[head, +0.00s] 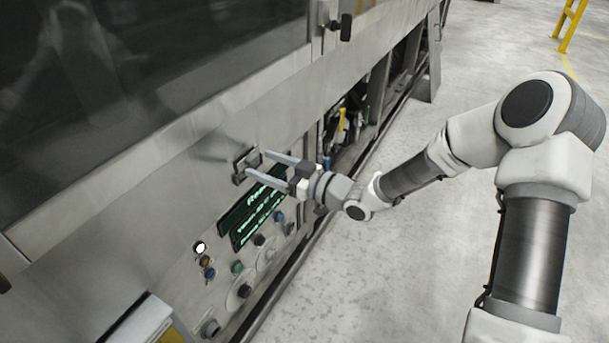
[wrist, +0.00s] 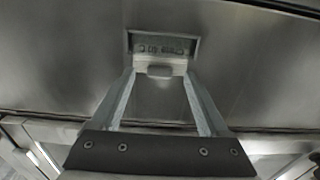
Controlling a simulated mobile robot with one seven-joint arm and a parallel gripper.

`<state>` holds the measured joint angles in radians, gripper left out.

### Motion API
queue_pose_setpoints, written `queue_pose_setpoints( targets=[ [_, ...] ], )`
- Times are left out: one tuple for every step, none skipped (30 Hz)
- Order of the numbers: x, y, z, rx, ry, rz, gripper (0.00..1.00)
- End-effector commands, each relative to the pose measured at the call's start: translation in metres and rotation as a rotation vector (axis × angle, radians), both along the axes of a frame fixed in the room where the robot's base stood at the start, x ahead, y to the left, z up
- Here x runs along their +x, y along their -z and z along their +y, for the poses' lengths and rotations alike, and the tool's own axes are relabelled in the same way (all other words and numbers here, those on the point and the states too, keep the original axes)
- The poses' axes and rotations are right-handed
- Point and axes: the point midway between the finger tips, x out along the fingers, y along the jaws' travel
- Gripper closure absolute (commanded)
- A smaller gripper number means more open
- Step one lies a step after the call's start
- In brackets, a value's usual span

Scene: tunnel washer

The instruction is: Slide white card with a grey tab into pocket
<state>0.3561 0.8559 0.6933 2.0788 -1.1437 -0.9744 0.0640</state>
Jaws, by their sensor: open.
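A pale card with a small grey tab (wrist: 160,71) shows in the wrist view, at the lower edge of a grey metal pocket (wrist: 162,40) on the machine front. The tab points toward me. How deep the card sits in the pocket I cannot tell. In the head view the pocket (head: 243,166) is a small dark-edged frame on the panel, and the card is not clearly visible. My gripper (head: 257,163) is open, its tips close to the pocket. In the wrist view its fingers (wrist: 158,76) stand on either side of the tab, with gaps between.
The machine's steel front runs along the left. Below the pocket are lit green displays (head: 258,208) and several knobs and buttons (head: 238,267). A white box edge (head: 140,320) shows at the bottom left.

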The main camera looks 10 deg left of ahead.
Motion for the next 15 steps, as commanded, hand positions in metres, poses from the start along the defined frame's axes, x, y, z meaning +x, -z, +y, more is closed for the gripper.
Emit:
queue_pose_setpoints(
  targets=[
    [-0.004,-0.003,-0.011,0.0,0.003,0.002,0.22],
    [-0.006,-0.003,-0.018,-0.001,0.004,0.002,0.22],
    [-0.009,-0.004,-0.027,-0.001,0.005,0.003,0.22],
    [-0.013,-0.004,-0.034,-0.001,0.005,0.003,0.22],
    [-0.016,-0.004,-0.041,-0.001,0.006,0.003,0.22],
    [-0.019,-0.004,-0.05,-0.001,0.005,0.001,0.22],
    [-0.022,-0.004,-0.057,-0.001,0.006,0.003,0.22],
    [-0.025,-0.004,-0.064,-0.001,0.005,0.003,0.22],
    [-0.029,-0.004,-0.073,0.0,0.005,0.002,0.22],
    [-0.031,-0.004,-0.08,-0.001,0.006,0.001,0.22],
    [-0.034,-0.004,-0.087,-0.001,0.006,0.001,0.22],
    [-0.038,-0.004,-0.095,0.001,0.005,0.002,0.22],
    [-0.04,-0.003,-0.101,-0.001,0.005,0.001,0.22],
    [-0.043,-0.003,-0.107,-0.001,0.005,0.001,0.22],
    [-0.046,-0.003,-0.113,0.0,0.004,0.001,0.22]
  ],
)
